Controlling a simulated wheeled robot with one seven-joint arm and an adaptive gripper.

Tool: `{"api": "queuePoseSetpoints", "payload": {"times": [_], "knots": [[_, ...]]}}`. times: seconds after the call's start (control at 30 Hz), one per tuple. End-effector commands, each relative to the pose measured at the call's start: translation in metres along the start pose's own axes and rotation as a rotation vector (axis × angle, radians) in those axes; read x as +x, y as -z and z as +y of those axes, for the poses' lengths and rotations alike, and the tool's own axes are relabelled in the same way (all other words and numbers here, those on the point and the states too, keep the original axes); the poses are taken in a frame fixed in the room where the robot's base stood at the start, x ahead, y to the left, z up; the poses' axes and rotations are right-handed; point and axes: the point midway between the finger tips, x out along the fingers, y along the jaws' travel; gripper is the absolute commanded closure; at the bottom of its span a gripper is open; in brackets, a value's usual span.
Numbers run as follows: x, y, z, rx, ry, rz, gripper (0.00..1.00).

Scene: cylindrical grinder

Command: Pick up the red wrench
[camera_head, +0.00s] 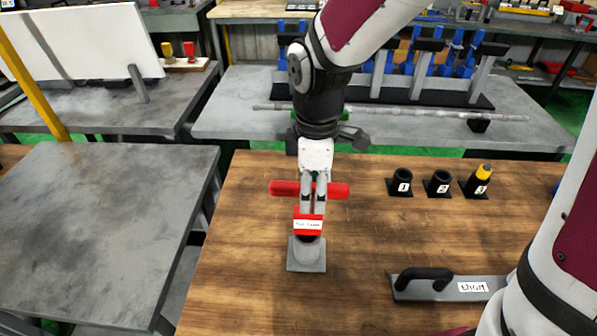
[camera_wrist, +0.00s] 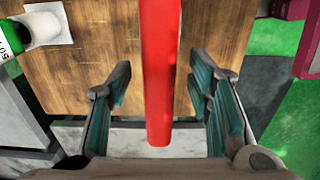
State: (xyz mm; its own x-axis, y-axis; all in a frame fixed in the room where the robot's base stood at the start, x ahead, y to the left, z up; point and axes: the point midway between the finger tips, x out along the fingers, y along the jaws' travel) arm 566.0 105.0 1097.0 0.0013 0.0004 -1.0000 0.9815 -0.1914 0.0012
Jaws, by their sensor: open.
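A long red bar, which I take for the red wrench (camera_head: 282,188), runs crosswise at my gripper (camera_head: 312,203) in the head view. The fingers hide its middle. In the wrist view the smooth red bar (camera_wrist: 158,75) runs lengthwise between the two open fingers, with a gap on each side. Its near end shows close to the palm. My gripper points down and is open. A red block with a white label (camera_head: 308,225) shows just in front of the fingertips, above a grey stand (camera_head: 306,258). Whether block and bar are joined, I cannot tell.
The wooden table (camera_head: 250,290) has free room left of the stand. Black numbered holders (camera_head: 400,183) stand at right, one with a yellow-topped piece (camera_head: 484,170). A grey plate with a black handle (camera_head: 425,283) lies front right. A long grey shaft (camera_head: 420,112) lies behind.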

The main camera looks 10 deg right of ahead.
Motion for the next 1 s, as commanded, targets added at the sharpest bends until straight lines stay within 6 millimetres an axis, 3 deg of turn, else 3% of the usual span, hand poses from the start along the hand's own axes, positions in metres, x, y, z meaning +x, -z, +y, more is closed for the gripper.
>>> {"api": "queuePoseSetpoints", "payload": {"times": [0.3,0.57,0.8,1.0], "knots": [[0.040,0.007,0.000,0.001,0.003,-0.002,0.53],[0.042,0.007,0.001,0.000,0.001,-0.001,0.53],[0.042,0.007,0.001,0.000,0.001,-0.001,1.00],[0.042,0.007,0.001,0.000,0.000,0.000,1.00]]}}
